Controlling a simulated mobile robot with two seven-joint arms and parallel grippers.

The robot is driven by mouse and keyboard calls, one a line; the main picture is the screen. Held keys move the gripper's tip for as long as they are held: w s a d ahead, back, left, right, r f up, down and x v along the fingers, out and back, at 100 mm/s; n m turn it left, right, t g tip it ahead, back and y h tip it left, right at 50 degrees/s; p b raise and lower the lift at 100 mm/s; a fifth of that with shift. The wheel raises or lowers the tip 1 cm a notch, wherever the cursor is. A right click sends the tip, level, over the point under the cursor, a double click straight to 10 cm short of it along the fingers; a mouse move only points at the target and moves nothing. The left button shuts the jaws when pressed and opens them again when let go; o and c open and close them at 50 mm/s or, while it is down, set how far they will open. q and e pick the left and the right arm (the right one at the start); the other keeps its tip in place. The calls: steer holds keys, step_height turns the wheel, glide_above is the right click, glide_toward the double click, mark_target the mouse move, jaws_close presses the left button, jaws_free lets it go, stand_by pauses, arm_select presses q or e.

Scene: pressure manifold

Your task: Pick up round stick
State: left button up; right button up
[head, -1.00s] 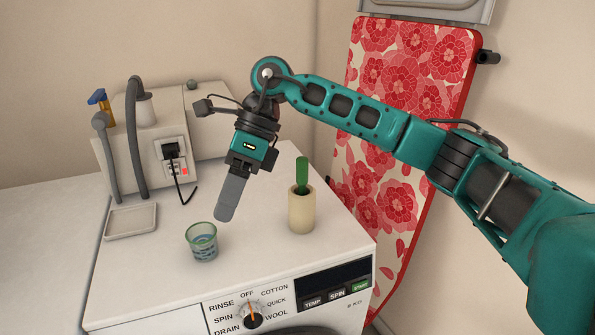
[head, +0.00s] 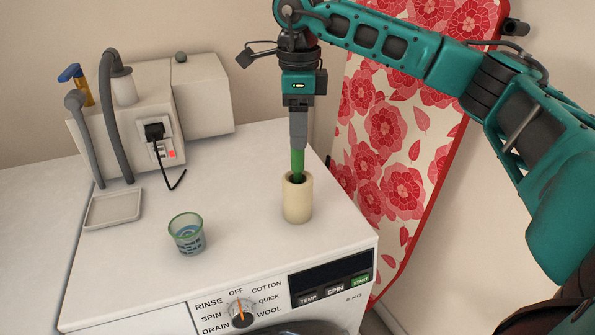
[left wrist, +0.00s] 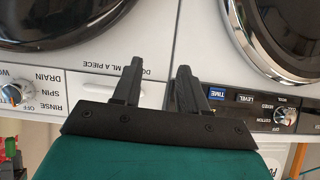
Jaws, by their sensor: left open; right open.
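The round stick (head: 298,163) is green and stands upright in a cream cylindrical holder (head: 297,203) on top of the washing machine. My right gripper (head: 298,143) points down right at the top of the stick, and its fingers hide the stick's upper end. Its jaws are open, seen edge-on, and I cannot tell whether they touch the stick. My left gripper shows only in the left wrist view (left wrist: 158,85). It is open and empty, in front of the machine fronts.
A tray (head: 113,209) and a white box with hoses (head: 140,130) are at the back left. A floral ironing board (head: 395,130) leans at the right.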

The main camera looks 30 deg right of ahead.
steer(key=shift+s+a+f, duration=0.15)
steer(key=shift+f, duration=1.3)
steer(key=shift+s+a+f, duration=0.1)
steer(key=shift+f, duration=1.35)
jaws_close()
steer(key=shift+r, duration=0.1)
step_height(320, 180, up, 13)
step_height(320, 180, up, 7)
steer(key=p, duration=0.3)
glide_above(298, 154)
steer(key=w, duration=0.1)
steer(key=shift+d, duration=0.35)
